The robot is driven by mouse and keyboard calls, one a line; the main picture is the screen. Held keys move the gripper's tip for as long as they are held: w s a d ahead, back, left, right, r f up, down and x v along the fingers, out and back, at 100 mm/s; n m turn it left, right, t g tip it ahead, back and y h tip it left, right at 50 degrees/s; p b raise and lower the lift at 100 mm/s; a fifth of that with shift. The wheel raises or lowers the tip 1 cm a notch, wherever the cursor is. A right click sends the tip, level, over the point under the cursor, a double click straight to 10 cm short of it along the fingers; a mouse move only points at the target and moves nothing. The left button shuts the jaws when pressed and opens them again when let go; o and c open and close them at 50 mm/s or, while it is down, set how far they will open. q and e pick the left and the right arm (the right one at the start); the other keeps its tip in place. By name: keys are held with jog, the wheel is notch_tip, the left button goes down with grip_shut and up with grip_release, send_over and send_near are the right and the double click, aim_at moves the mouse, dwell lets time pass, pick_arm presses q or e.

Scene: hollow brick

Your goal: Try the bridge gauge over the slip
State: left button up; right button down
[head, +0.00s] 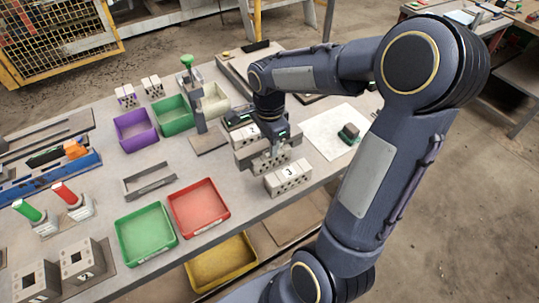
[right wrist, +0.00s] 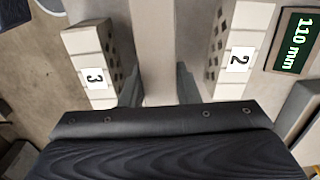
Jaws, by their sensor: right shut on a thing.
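My right gripper (head: 270,160) is over the right part of the table, pointing down. In the right wrist view its fingers (right wrist: 158,88) are shut on a pale grey bar, seemingly the bridge gauge (right wrist: 160,40). A pale holed brick marked 3 (head: 288,180) stands in front of the gripper; it also shows at left in the wrist view (right wrist: 92,75). A brick marked 2 (right wrist: 238,55) is on the other side of the bar. The gripper hides much of this spot in the head view. I cannot tell which piece is the slip, or whether the bar touches anything. My left gripper is not in view.
A dark display reading 110 mm (right wrist: 298,40) is beside brick 2. A red tray (head: 198,208) and green tray (head: 145,233) lie front left. A grey channel-shaped piece (head: 150,180) lies behind them. Purple (head: 135,130) and green (head: 172,116) bins stand further back.

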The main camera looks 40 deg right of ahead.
jog(key=shift+r+p, duration=2.25)
jog(key=shift+r, duration=0.8)
